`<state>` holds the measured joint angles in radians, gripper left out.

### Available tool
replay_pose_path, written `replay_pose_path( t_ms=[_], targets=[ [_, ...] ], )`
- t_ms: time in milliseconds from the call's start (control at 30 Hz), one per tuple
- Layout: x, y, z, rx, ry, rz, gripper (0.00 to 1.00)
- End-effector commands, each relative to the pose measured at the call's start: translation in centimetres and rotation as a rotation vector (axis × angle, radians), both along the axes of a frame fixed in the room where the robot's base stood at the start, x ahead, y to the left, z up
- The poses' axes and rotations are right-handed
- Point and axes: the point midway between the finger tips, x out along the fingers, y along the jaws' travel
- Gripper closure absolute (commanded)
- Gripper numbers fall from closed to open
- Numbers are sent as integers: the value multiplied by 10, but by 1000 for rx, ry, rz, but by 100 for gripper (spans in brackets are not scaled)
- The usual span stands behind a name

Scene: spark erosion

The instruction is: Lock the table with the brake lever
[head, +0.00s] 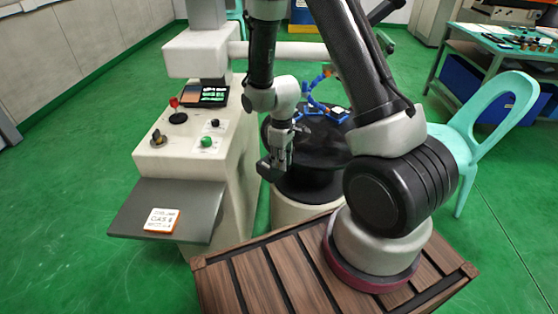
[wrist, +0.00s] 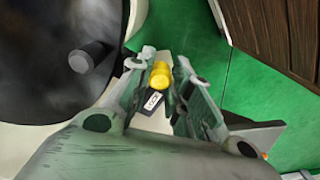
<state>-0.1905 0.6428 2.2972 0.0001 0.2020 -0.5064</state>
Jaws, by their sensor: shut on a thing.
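The round black table (head: 325,150) stands on a pale round base (head: 290,210), partly hidden behind my arm. In the wrist view the table's dark surface (wrist: 40,90) fills the left side. The brake lever shows there as a yellow knob (wrist: 160,77) between my fingers, beside a small dark label (wrist: 153,101) whose text I cannot read clearly. My gripper (wrist: 162,72) is shut on the lever's yellow end. In the head view my gripper (head: 275,168) is low at the table's left front side, and the lever is hidden there.
A pale control console (head: 185,150) with a red-topped stick (head: 174,104) and green button (head: 206,142) stands close at left. Its grey shelf (head: 135,212) juts forward, holding a card (head: 162,220). A mint chair (head: 480,130) stands at right. Green floor is open at far left.

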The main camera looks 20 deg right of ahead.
Motion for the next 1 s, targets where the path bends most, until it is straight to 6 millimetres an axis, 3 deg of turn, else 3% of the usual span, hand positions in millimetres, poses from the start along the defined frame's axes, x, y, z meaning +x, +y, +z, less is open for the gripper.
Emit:
replay_pose_path(
  t_ms=[267,300,400,433,767,867,1000],
  targets=[
    [1,-1,0,0,-1,14,100],
    [1,-1,0,0,-1,14,76],
    [1,-1,0,0,-1,14,58],
    [1,-1,0,0,-1,14,56],
    [1,-1,3,1,-2,13,56],
    [2,0,14,0,-4,13,56],
    [2,0,43,1,-7,13,56]
  ],
)
